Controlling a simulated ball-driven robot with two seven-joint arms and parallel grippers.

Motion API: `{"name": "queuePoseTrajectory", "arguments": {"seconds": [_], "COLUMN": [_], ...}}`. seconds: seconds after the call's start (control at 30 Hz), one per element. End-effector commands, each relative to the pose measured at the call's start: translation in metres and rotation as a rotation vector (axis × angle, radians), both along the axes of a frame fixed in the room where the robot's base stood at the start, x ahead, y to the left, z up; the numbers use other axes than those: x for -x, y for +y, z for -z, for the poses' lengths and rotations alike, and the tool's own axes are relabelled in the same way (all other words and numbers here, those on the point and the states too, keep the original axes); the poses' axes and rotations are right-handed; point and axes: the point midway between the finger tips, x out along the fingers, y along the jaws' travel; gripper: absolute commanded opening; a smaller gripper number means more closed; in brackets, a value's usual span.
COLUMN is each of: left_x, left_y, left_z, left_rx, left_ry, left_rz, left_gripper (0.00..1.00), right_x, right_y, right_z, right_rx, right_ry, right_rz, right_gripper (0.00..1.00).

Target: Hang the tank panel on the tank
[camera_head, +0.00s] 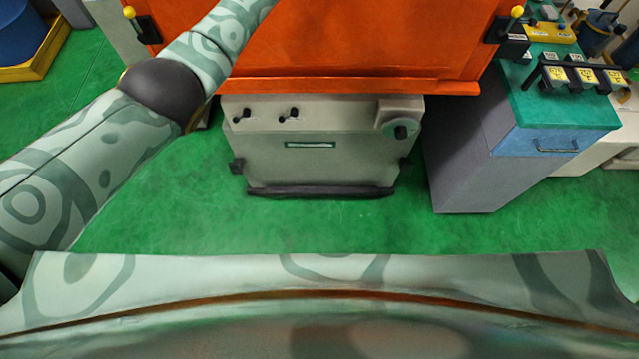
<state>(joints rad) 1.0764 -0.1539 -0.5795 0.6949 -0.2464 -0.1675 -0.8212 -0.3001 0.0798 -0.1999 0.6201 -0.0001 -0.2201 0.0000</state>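A broad orange panel-like face (370,45) fills the top middle of the view, with a ledge along its lower edge. Its top is cut off by the picture edge. I cannot tell whether it is the loose tank panel or the tank's own front. A black clamp with a yellow knob stands at its left side (142,26) and another at its right side (506,26). My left arm comes in from the left and passes in front of the orange face's left part, out over the top edge. Neither gripper is in view, and my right arm does not show.
Below the orange face is a grey machine base (320,155) with small black knobs and a round dial. At right stands a cabinet (475,150) with a teal top bearing a rack of yellow-labelled holders (575,76). A yellow-edged pallet (45,55) is at upper left. Green floor is clear between.

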Motion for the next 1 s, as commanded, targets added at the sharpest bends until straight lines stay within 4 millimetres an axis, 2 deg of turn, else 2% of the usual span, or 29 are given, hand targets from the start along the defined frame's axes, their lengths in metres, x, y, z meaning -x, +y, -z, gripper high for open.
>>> {"name": "queuePoseTrajectory", "arguments": {"seconds": [0.03,0.43,1.0], "left_x": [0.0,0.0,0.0], "left_y": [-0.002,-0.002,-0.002], "left_z": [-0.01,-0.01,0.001], "left_rx": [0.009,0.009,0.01], "left_ry": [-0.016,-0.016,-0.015], "left_rz": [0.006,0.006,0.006], "left_gripper": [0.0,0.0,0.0], "right_x": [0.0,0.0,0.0], "right_y": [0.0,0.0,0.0], "right_z": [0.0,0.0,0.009], "right_rx": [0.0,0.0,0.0], "right_ry": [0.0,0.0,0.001], "right_rz": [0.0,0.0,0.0], "right_gripper": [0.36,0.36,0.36]}}
